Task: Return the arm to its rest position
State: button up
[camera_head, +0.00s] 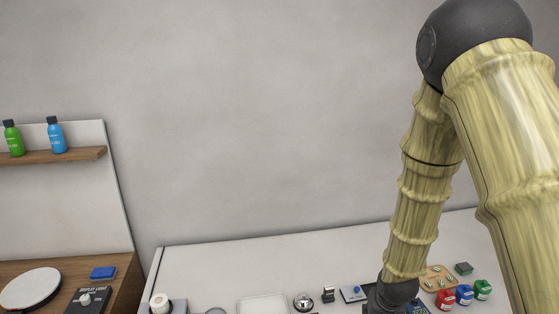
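My arm, with bamboo-patterned links and dark joints, fills the right side of the head view. It rises to a dark elbow at the top right and comes down to a dark wrist joint over the white counter (215,268). My gripper is below the bottom edge of the picture, so its fingers and anything in them are hidden.
Near the wrist are a wooden tray (448,274) with small capsules, and red (445,299), blue (465,294) and green (483,290) containers. A silver bell (303,301) and a pale tray (262,305) lie left. A wooden counter (128,281) and shelf bottles stand far left.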

jog(key=s+a+f+g+b, duration=0.1)
jog(key=s+f+b, duration=0.2)
jog(key=s+f, duration=0.55)
jog(key=s+a+f+g+b, duration=0.1)
jog(key=s+f+b, duration=0.3)
jog(key=f, duration=0.8)
jog(key=s+f+g+b, duration=0.1)
jog(key=s+f+b, duration=0.1)
jog(key=s+f, duration=0.5)
jog(key=s+a+f+n+b, duration=0.1)
jog(key=s+f+b, duration=0.2)
jog(key=s+f, duration=0.5)
jog(key=s, duration=0.5)
jog(key=shift+s+a+n+g+y, duration=0.3)
jog(key=shift+s+g, duration=0.1)
